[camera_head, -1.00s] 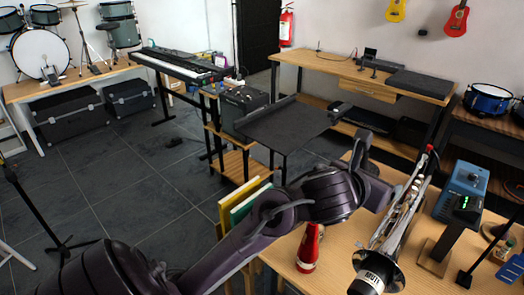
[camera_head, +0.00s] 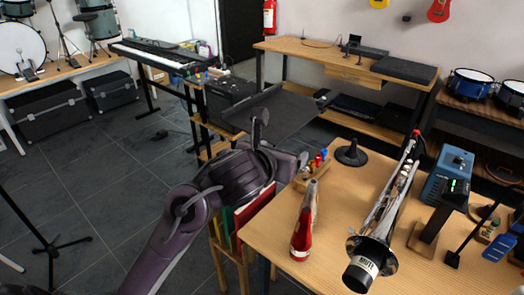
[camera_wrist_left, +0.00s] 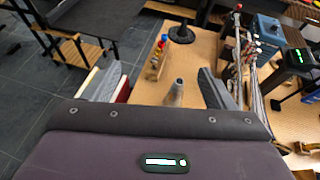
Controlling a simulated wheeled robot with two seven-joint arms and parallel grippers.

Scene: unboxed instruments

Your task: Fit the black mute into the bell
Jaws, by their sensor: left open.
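The trumpet lies on the wooden table, its bell (camera_head: 384,263) toward the front edge. The black mute (camera_head: 360,275), with a white band lettered MUTE, is at the bell's mouth. Its wide end sticks out and its inner end is hidden. My left gripper (camera_head: 292,166) is left of and behind the bell, clear of the mute. In the left wrist view its two grey fingers (camera_wrist_left: 160,82) are apart with nothing held between them. The mute is not visible there. My right gripper is in neither view.
A blue box (camera_head: 447,175) and a dark stand (camera_head: 432,228) crowd the trumpet's right. Bare table lies between red cone and trumpet.

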